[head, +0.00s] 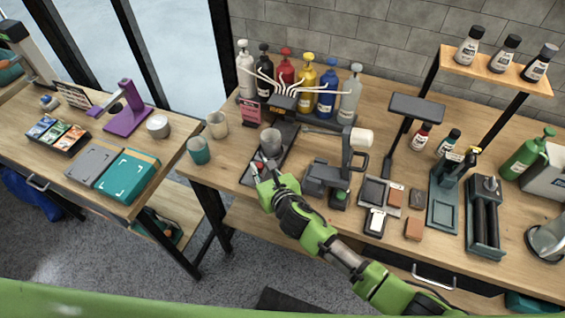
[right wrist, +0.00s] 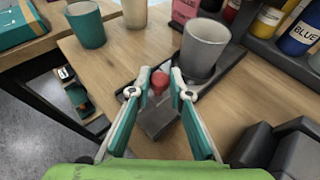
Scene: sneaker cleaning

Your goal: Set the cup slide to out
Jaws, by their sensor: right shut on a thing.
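The cup slide (head: 286,146) is a dark narrow tray below the dispenser bottles, running toward the table's front edge. A grey cup (head: 271,142) stands upright on it; the cup also shows in the right wrist view (right wrist: 205,46). A red knob (right wrist: 158,80) is at the slide's near end. My right gripper (head: 261,170) is at that end, its two fingers shut on the red knob, as the right wrist view (right wrist: 160,88) shows. The fingers are apart from the cup. My left gripper is not in view.
Several coloured dispenser bottles (head: 306,84) with white tubes stand behind the slide. A teal cup (head: 199,151) and a beige cup (head: 217,125) stand to its left. A dark grey machine (head: 327,178) stands close on its right. The table's front edge is near the gripper.

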